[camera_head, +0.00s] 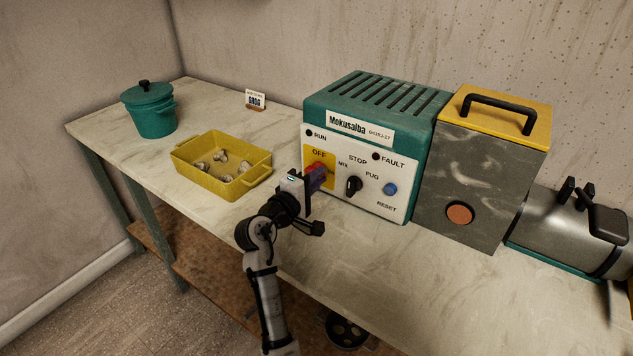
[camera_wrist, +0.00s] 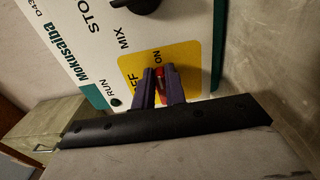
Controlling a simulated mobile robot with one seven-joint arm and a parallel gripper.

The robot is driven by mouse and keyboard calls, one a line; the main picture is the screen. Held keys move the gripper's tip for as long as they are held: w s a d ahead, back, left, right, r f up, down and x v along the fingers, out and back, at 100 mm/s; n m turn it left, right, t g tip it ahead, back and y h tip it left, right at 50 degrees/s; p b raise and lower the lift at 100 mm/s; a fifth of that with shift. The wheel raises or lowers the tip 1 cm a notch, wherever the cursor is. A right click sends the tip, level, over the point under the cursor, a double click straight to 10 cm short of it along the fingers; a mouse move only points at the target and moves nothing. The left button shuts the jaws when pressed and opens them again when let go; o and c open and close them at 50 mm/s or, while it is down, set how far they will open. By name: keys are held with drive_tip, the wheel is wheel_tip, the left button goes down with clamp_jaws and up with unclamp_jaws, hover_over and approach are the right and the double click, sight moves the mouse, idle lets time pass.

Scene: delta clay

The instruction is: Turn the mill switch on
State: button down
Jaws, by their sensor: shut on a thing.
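The mill's control box (camera_head: 378,106) is teal with a white front panel and stands on the counter. Its red switch (camera_head: 313,168) sits on a yellow plate (camera_head: 312,156) marked OFF, with ON also readable in the wrist view. My gripper (camera_head: 318,176) is at the switch, its purple fingers shut on the red handle. In the wrist view the fingers (camera_wrist: 160,88) stand on either side of the red switch (camera_wrist: 160,77), which lies between the OFF and ON lettering. The fingers hide part of the handle, so its exact setting is hard to tell.
A black selector knob (camera_head: 353,186) and blue reset button (camera_head: 390,189) are right of the switch. A yellow tray (camera_head: 258,178) with several lumps and a teal pot (camera_head: 155,120) stand left. A grey box (camera_head: 450,190) adjoins the control box. The counter front is clear.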

idle(0.3)
drive_tip(key=c, duration=1.4)
unclamp_jaws()
drive_tip(key=shift+c, duration=0.2)
drive_tip(key=b+v, duration=0.2)
drive_tip(key=v, duration=1.1)
drive_tip(key=shift+s+a, duration=0.25)
drive_tip(key=shift+s, duration=0.1)
